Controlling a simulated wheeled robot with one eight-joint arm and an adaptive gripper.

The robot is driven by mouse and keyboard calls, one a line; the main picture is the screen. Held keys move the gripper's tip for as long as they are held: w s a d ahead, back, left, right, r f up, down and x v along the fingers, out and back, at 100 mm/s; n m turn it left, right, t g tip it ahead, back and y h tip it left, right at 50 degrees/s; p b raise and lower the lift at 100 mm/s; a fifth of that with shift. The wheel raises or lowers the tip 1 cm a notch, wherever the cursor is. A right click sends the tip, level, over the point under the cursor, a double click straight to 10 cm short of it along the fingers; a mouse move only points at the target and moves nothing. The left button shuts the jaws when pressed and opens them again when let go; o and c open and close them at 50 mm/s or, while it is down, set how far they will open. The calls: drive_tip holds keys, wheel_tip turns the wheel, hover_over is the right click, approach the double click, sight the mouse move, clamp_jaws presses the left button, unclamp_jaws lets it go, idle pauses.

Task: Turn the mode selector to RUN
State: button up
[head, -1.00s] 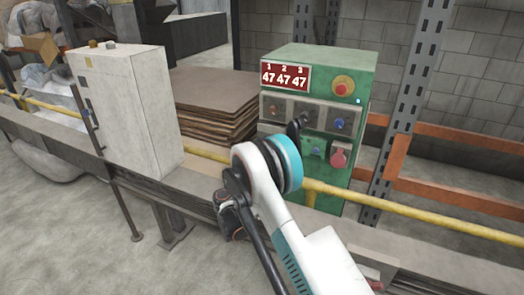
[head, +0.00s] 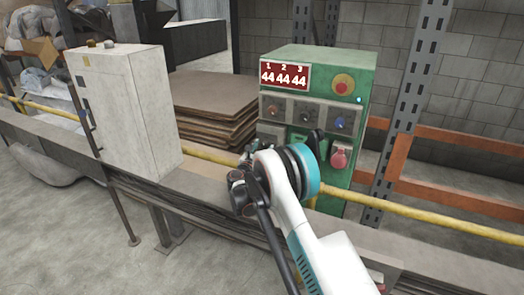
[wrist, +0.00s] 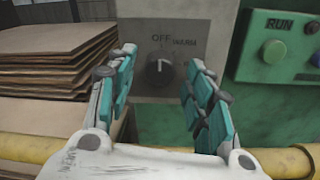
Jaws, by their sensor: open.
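The mode selector is a dark round knob (wrist: 160,68) on a grey plate in the wrist view. Its light pointer mark points up, about toward the printed OFF; WARM is printed to its upper right. No RUN label shows on this plate, whose right part is partly covered by a finger. In the head view the leftmost knob (head: 272,108) on the green cabinet seems to be it. My gripper (wrist: 163,58) is open and empty, one teal-padded finger on each side of the knob in the picture; contact cannot be told. My wrist hides most of the gripper in the head view.
A green box with a RUN label and pale green button (wrist: 274,48) is at right. The green cabinet (head: 330,62) also bears a red emergency button (head: 343,84). Stacked boards (head: 210,100) stand left of it; a yellow rail (wrist: 285,162) runs in front, below my gripper.

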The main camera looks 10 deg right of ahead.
drive_tip(key=c, duration=1.1)
drive_tip(key=shift+o, duration=0.2)
drive_tip(key=shift+m, duration=0.4)
drive_tip(key=m, duration=0.3)
drive_tip(key=shift+m, duration=0.4)
drive_tip(key=m, duration=0.4)
drive_tip(key=shift+f+m, duration=0.1)
drive_tip(key=shift+m, duration=0.3)
drive_tip(key=m, duration=0.4)
drive_tip(key=shift+a+m+h, duration=0.1)
drive_tip(key=shift+m+h, duration=0.2)
drive_tip(key=shift+h, duration=0.1)
drive_tip(key=m, duration=0.4)
drive_tip(key=shift+m, duration=0.4)
